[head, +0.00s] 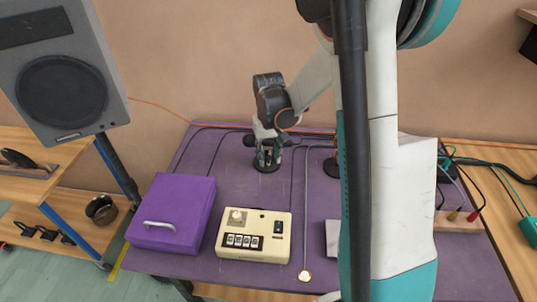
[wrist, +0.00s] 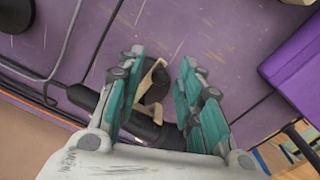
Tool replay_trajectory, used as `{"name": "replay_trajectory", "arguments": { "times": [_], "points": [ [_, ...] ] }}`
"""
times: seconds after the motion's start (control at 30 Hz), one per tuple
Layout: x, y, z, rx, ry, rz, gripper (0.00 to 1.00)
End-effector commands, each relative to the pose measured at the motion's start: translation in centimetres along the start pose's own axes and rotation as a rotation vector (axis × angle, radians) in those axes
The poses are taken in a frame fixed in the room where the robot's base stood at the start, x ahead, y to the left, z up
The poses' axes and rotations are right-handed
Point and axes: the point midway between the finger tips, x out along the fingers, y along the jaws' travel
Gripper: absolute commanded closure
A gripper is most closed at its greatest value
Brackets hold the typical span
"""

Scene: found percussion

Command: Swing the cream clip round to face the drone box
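My gripper (head: 268,155) points down at the back of the purple table, over a small black stand. In the wrist view my gripper (wrist: 162,62) is open, with its teal fingers on either side of the cream clip (wrist: 149,78). The clip is close to the left finger, and a gap shows to the right finger; whether it touches is unclear. A dark rounded part sits against the clip. In the head view the fingers largely hide the clip. The drone box, seemingly the cream box (head: 254,235) with a knob, number wheels and a switch, stands nearer the front.
A purple lidded box (head: 172,213) stands left of the cream box. Black cables run along the table's back. A grey speaker (head: 62,85) stands at the left. My arm hides part of the right side.

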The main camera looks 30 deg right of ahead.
Motion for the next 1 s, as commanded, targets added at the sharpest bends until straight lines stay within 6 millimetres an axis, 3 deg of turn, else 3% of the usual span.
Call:
{"name": "replay_trajectory", "arguments": {
  "times": [0.03, 0.1, 0.13, 0.57, 1.0],
  "points": [
    [0.0, 0.0, 0.0, 0.0, 0.0, 0.0, 0.81],
    [0.0, 0.0, 0.0, 0.0, 0.0, 0.0, 0.97],
    [0.0, 0.0, 0.0, 0.0, 0.0, 0.0, 1.0],
    [0.0, 0.2, 0.0, -0.022, 0.0, 0.0, 1.0],
    [0.0, 1.5, 0.1, -0.191, 0.0, 0.0, 1.0]
  ]
}}
